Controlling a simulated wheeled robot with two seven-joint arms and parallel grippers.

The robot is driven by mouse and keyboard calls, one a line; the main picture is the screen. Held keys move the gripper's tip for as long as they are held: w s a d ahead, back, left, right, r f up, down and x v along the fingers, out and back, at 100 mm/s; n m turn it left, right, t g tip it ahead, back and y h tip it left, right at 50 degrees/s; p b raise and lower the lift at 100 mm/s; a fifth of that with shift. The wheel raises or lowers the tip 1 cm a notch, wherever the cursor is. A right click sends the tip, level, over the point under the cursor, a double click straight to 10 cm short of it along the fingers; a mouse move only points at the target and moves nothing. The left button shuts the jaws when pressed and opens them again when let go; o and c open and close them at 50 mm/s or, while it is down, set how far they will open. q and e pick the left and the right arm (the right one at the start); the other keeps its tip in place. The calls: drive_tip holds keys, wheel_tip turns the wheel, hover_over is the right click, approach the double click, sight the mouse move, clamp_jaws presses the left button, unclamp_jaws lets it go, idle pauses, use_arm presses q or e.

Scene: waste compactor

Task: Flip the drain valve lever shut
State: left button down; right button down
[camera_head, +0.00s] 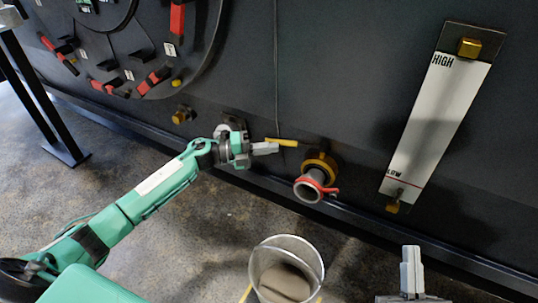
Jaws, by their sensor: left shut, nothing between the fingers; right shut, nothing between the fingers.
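A drain outlet with a brass collar (321,163) and a grey pipe mouth (307,190) sticks out low on the dark wall. A red lever-like piece (318,186) lies across the pipe near its mouth. A yellow bar (282,142) lies roughly level just left of the collar; whether it joins the valve is unclear. My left gripper (272,148) is shut and empty, its tips just below the yellow bar and left of the outlet; I cannot tell whether they touch the bar. My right gripper (411,257) is shut and empty at the lower right, well away from the outlet.
A metal bucket (257,267) stands on the floor below the outlet. A white HIGH/LOW gauge (436,120) is on the wall to the right. A round panel with red handles (177,18) is at the upper left. A dark ledge runs along the wall's foot.

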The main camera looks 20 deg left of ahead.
use_arm(q)
drive_tip(key=shift+w+a+r, duration=0.15)
drive_tip(key=shift+w+a, duration=0.2)
drive_tip(key=shift+w, duration=0.2)
use_arm(e)
drive_tip(key=shift+s+d+r+t, duration=0.2)
drive_tip(key=shift+r+t, duration=0.1)
drive_tip(key=shift+r, duration=0.25)
drive_tip(key=shift+s+d+r+t, duration=0.15)
drive_tip(key=shift+r+t, duration=0.15)
drive_tip(key=shift+r, duration=0.25)
use_arm(q)
drive_tip(key=shift+r, duration=0.1)
